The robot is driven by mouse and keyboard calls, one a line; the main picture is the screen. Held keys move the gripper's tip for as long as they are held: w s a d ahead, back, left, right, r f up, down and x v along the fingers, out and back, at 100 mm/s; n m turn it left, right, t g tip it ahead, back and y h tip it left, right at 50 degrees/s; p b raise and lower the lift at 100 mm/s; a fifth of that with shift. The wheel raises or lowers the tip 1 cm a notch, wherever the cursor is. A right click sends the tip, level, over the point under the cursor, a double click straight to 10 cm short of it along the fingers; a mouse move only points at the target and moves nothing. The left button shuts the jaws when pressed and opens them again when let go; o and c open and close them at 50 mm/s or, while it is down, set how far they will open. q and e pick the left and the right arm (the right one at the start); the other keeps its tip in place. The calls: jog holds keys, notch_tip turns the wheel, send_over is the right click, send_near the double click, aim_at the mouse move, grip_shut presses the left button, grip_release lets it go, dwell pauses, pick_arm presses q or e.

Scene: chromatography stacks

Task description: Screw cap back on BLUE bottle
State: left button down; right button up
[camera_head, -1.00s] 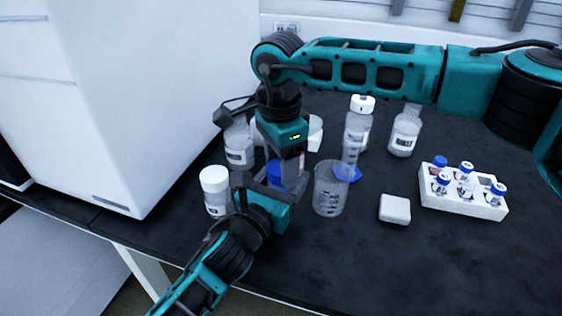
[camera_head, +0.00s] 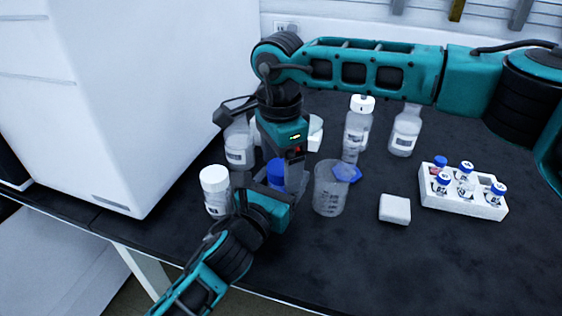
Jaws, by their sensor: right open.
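A blue cap (camera_head: 276,171) shows on top of a bottle between my two grippers. The bottle's body is mostly hidden behind my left gripper. My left gripper (camera_head: 262,182) reaches in from the lower left, with its fingers beside the bottle just below the cap. Whether they touch it cannot be seen. My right gripper (camera_head: 290,160) hangs from above, just over and to the right of the blue cap. It is open, and nothing shows in it. Its fingertips are partly hidden.
A white-capped bottle (camera_head: 215,190) stands left of my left gripper. A beaker (camera_head: 328,195) stands close on the right, with a blue piece (camera_head: 347,173) at its rim. Further right are a white block (camera_head: 395,209) and a vial rack (camera_head: 462,203). The front right table is clear.

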jog(key=shift+r, duration=0.1)
notch_tip(320, 180, up, 12)
jog(key=shift+s, duration=0.2)
jog(key=shift+a, duration=0.1)
pick_arm(q)
jog(key=shift+c, duration=0.8)
grip_release()
jog(key=p+v, duration=0.1)
jog(key=v, duration=1.2)
pick_arm(e)
jog(key=shift+r, duration=0.45)
